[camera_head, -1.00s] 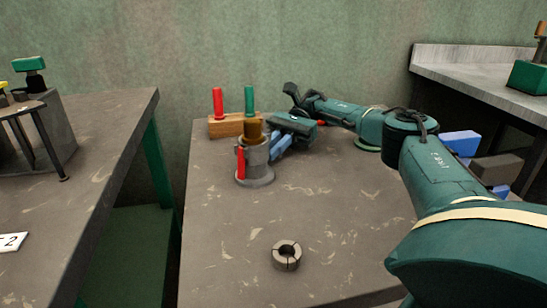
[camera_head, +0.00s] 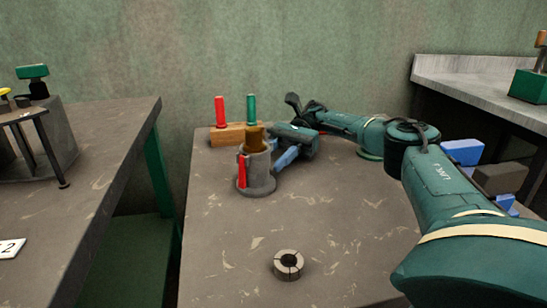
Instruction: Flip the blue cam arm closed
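The grey coupling (camera_head: 260,178) stands upright on the table, with a brown plug (camera_head: 254,139) in its top. A red cam arm (camera_head: 242,171) lies upright along its left side. The blue cam arm (camera_head: 286,158) slants up and out from its right side, away from the body. My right gripper (camera_head: 292,136) is at the upper end of the blue arm, just right of the coupling. It overlaps the blue arm in view, so touching or apart is unclear. Its fingers are too small and hidden to tell if open. My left gripper is not in view.
A wooden block (camera_head: 228,134) with a red and a green peg stands behind the coupling. A slotted grey ring (camera_head: 288,265) lies near the front. Blue and dark blocks (camera_head: 462,152) sit at the right behind my arm.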

